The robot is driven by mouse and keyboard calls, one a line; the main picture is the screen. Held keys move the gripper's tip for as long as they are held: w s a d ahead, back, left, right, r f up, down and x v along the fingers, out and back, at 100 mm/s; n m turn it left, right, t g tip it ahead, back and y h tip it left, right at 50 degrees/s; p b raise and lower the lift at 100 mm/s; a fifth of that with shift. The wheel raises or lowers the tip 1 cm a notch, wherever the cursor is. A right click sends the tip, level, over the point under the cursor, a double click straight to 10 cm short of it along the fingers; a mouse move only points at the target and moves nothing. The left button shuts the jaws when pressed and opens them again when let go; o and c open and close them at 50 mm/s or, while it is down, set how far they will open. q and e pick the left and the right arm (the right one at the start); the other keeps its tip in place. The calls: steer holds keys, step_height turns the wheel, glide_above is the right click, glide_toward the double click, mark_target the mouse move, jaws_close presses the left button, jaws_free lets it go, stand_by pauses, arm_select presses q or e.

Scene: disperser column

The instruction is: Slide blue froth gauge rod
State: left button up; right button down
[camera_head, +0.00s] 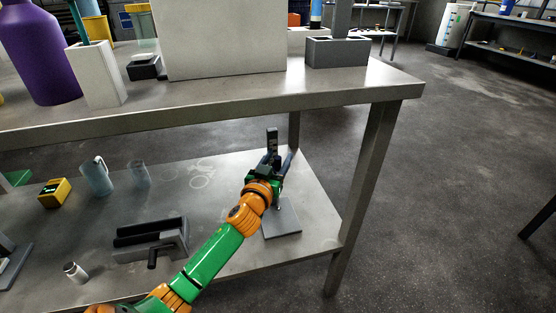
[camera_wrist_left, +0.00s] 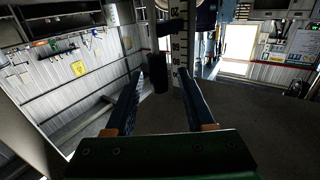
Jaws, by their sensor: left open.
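My left gripper (camera_head: 278,162) is above the lower shelf, by a dark upright piece (camera_head: 272,138) over a flat grey base (camera_head: 284,222). In the left wrist view the gripper (camera_wrist_left: 160,74) is open, its fingers apart. An upright grey scale with dark number marks (camera_wrist_left: 178,48) rises ahead, near the right fingertip. A dark block (camera_wrist_left: 158,73) shows between the fingertips, left of the scale; I cannot tell if it touches a finger. No clearly blue rod shows there; the arm hides part of the stand. My right gripper is not in view.
The metal tabletop (camera_head: 345,88) overhangs the shelf. A grey block with a black L-shaped handle (camera_head: 160,240), a clear jug (camera_head: 97,177), a yellow device (camera_head: 54,193) and a small white bottle (camera_head: 75,271) are left of my arm. A table leg (camera_head: 362,190) stands right.

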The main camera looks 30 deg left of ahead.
arm_select(q)
jaws_close()
stand_by(1.3)
